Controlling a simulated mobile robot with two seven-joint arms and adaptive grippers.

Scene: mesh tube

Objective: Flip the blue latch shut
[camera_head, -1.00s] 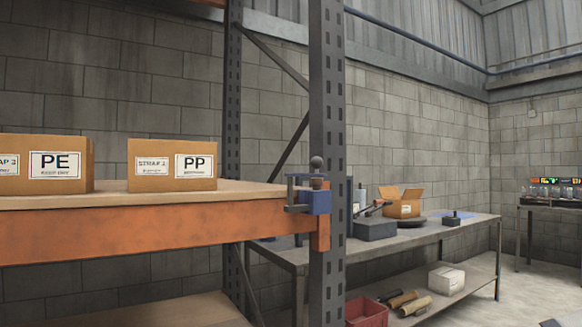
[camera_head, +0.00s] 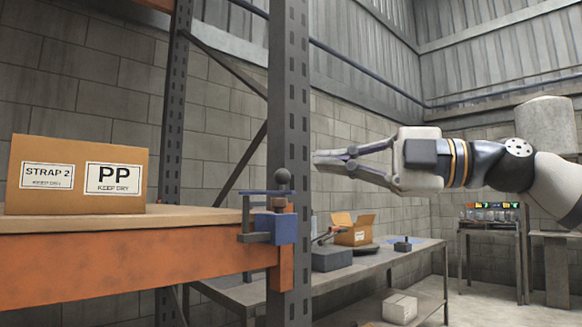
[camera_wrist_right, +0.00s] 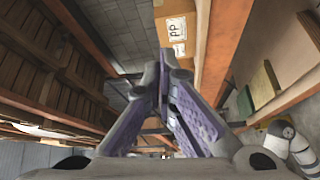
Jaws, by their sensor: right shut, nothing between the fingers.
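The blue latch (camera_head: 276,228) is fixed at the right end of the orange shelf beam, against the dark upright post. My left gripper is not in view.
The dark perforated post (camera_head: 289,100) stands right behind the latch. A cardboard box (camera_head: 80,175) marked PP sits on the shelf at left. A grey workbench (camera_head: 385,258) with an open carton (camera_head: 354,234) lies beyond. The air between gripper and post looks free.

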